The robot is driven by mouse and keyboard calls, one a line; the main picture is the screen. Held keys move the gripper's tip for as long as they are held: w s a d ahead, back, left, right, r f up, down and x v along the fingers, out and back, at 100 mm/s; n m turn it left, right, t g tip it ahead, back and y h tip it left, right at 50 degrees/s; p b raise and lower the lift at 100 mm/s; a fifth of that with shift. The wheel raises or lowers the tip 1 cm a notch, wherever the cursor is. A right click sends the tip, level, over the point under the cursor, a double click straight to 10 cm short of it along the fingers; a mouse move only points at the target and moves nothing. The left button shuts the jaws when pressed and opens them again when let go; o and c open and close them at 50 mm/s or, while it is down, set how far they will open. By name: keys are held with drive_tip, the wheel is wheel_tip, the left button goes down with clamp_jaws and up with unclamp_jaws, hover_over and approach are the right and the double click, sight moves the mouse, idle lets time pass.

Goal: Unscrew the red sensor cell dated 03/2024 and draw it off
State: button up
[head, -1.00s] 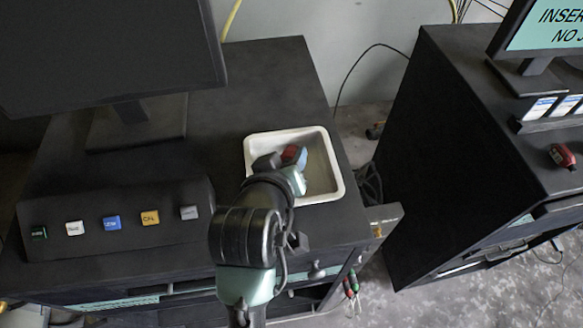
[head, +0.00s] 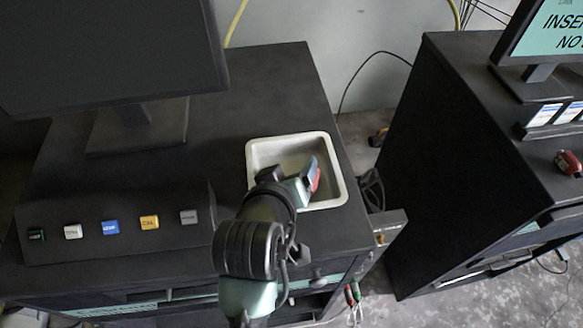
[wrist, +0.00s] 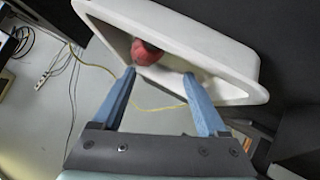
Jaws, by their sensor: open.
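A red cell (head: 316,181) shows beside my gripper (head: 291,174), over the white tray in the head view; the gripper hides part of it. In the wrist view a red, rounded cell (wrist: 147,52) lies inside the tray, beyond the fingertips. My gripper (wrist: 158,75) is open, with its two blue fingers apart and nothing gripped between them. I cannot read any date on this cell. Another red cell (head: 568,163) lies on the right-hand black cabinet.
The white tray (head: 335,190) sits on the black bench (head: 245,85). A monitor (head: 110,50) and a panel with several coloured buttons (head: 110,227) stand at left. A gap separates the bench from the right cabinet (head: 450,130). A yellow cord (wrist: 160,108) shows in the wrist view.

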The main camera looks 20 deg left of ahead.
drive_tip(key=shift+s, duration=0.15)
drive_tip(key=v, duration=0.8)
drive_tip(key=shift+r, duration=0.35)
drive_tip(key=p+v, duration=0.4)
drive_tip(key=p, duration=0.3)
drive_tip(key=shift+s+p, duration=0.2)
drive_tip(key=shift+p, duration=0.15)
